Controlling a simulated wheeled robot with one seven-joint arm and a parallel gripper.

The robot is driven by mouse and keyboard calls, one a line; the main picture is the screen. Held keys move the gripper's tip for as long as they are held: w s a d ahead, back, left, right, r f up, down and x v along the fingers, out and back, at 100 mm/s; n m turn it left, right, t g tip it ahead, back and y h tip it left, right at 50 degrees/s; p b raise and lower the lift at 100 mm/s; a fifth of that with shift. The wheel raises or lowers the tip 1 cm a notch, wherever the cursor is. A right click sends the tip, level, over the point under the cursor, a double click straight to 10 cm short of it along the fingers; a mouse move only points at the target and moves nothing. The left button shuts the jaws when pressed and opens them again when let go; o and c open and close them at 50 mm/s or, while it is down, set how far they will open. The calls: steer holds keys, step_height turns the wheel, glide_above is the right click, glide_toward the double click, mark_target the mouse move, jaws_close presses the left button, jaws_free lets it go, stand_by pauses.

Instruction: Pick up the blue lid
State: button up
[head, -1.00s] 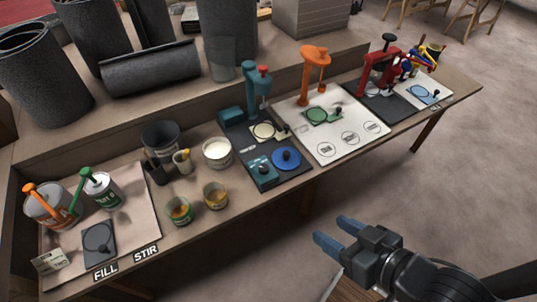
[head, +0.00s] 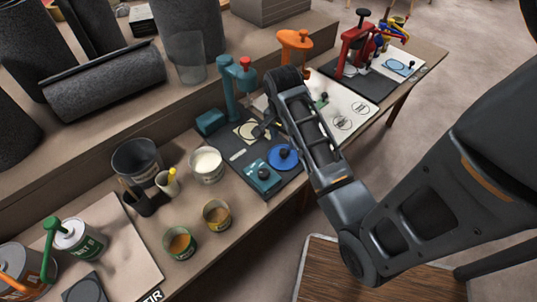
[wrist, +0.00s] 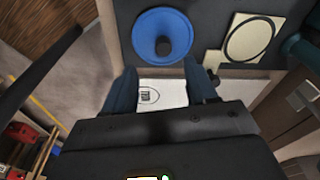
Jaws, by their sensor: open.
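The blue lid (head: 279,158) is a round disc with a dark knob in its middle. It lies flat on the dark mat (head: 240,170) on the bench, beside a teal block (head: 262,178). In the wrist view the blue lid (wrist: 164,36) shows whole, just beyond my fingertips. My gripper (wrist: 163,78) is open and empty, its two blue fingers apart, with the lid's knob roughly in line with the gap. In the head view my arm reaches over the bench, and the gripper's fingers are mostly hidden behind it.
A teal press (head: 230,85) stands behind the lid, with a cream square plate (head: 250,131) at its foot. A white cup (head: 206,165) and a small amber cup (head: 216,215) stand to the left. A white sheet (head: 362,108) and a red press (head: 357,45) lie farther right.

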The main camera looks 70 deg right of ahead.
mark_target(284, 151)
steer(key=shift+w+d, duration=0.15)
steer(key=shift+d, duration=0.1)
steer(key=shift+f, duration=0.3)
steer(key=shift+d+f, duration=0.25)
steer(key=shift+f, duration=1.5)
steer(key=shift+d+f, duration=0.2)
steer(key=shift+f, duration=1.5)
steer(key=shift+c, duration=0.5)
jaws_close()
